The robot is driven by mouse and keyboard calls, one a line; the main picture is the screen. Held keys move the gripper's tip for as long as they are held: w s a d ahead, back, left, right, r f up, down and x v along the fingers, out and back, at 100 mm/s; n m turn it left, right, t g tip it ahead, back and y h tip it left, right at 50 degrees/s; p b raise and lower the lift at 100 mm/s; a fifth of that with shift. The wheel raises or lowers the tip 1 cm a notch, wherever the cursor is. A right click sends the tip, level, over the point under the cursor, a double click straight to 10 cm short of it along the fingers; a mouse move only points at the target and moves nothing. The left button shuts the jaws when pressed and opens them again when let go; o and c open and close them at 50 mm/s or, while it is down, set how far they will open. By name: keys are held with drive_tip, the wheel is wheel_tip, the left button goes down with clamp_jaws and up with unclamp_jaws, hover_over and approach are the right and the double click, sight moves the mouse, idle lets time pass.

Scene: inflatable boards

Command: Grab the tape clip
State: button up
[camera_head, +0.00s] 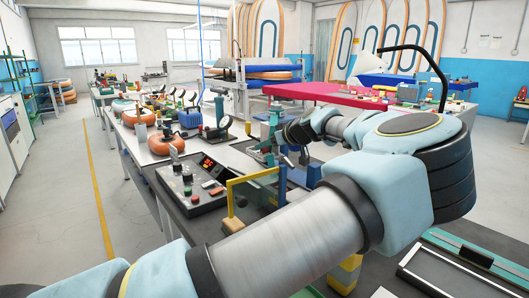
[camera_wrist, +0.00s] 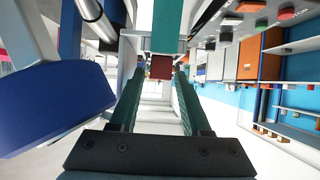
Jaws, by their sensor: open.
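I cannot identify the tape clip with certainty in either view. In the wrist view, my gripper (camera_wrist: 156,82) is open, with its two dark green fingers apart. A small dark red block (camera_wrist: 161,67) shows between the fingertips, below a green upright part (camera_wrist: 166,28). I cannot tell whether the block is the tape clip, or how far beyond the fingertips it lies; no contact is visible. In the head view, the end of my arm is over the bench beside a green device, and my fingers are too small and crowded there to make out.
A dark control box (camera_head: 200,190) with buttons and a red display stands on the near bench, beside a yellow frame (camera_head: 238,188). An orange ring (camera_head: 166,140) and several tools crowd the bench behind. A red table (camera_head: 330,93) stands farther back. The floor at left is clear.

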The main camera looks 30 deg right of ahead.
clamp_jaws()
idle(0.5)
